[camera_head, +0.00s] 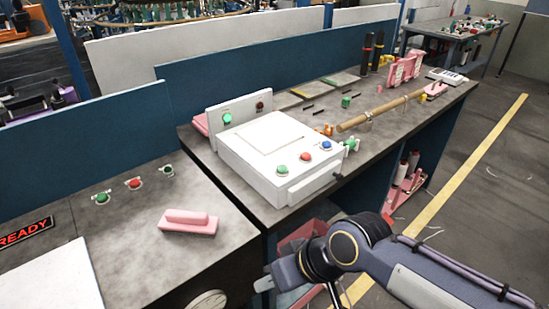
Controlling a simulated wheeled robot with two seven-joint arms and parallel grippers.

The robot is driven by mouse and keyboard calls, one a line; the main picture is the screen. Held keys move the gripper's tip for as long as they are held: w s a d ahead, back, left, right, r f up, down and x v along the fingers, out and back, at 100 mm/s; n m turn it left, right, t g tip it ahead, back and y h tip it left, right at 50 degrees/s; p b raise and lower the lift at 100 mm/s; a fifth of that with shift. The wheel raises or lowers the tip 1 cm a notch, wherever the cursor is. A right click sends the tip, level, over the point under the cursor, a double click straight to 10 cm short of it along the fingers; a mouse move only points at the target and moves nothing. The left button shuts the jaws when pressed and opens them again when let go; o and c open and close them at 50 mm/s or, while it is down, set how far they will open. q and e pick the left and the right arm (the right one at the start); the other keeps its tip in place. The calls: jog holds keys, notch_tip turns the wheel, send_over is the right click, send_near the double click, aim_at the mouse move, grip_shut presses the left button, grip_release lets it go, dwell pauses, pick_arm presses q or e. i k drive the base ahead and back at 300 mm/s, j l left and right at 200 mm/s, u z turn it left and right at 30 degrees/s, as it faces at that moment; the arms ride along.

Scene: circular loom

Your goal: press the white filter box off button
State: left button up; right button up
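A white box (272,152) stands on the grey workbench in the middle of the view. Its sloped front carries a green button (282,170), a red button (305,157) and a blue button (326,146). An upright white panel (241,108) behind it has a lit green button (227,119) and a dark red button (260,106). No label shows which button is off. My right gripper (264,284) is low in front of the bench, below and apart from the box. Its fingers are mostly hidden, so its opening cannot be told. My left gripper is not in view.
The bench edge (268,218) lies between my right arm and the box. A pink block (188,222) and several small buttons sit on the left bench. A wooden rod (380,110) lies right of the box. Open floor is at the right.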

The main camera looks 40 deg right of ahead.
aim_at(304, 156)
jog(key=z, duration=1.55)
